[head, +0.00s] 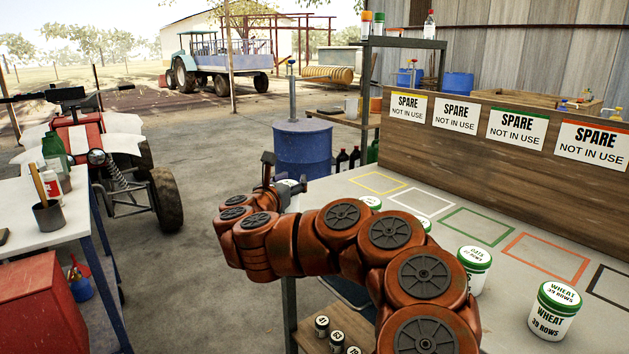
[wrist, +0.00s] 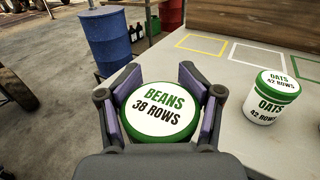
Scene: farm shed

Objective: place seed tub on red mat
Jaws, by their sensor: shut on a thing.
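My gripper (wrist: 160,112) is shut on a white seed tub with a green-rimmed lid reading "BEANS 38 ROWS" (wrist: 160,107). In the head view my gripper (head: 284,190) is near the left end of the light table, with part of the tub's pale lid showing. The tub's underside is hidden, so I cannot tell its height above the table. The red mat (head: 557,245) shows as a red-orange outlined rectangle on the table, far to the right of my gripper. It looks empty. The red mat is not seen in the wrist view.
Yellow (head: 378,182), white (head: 433,203), green (head: 477,225) and black outlines share the table. A wheat tub (head: 556,309), another tub (head: 475,270) and partly hidden tubs stand in front. An oats tub (wrist: 265,98) is right of my gripper. A board (head: 530,145) with "SPARE" signs stands behind.

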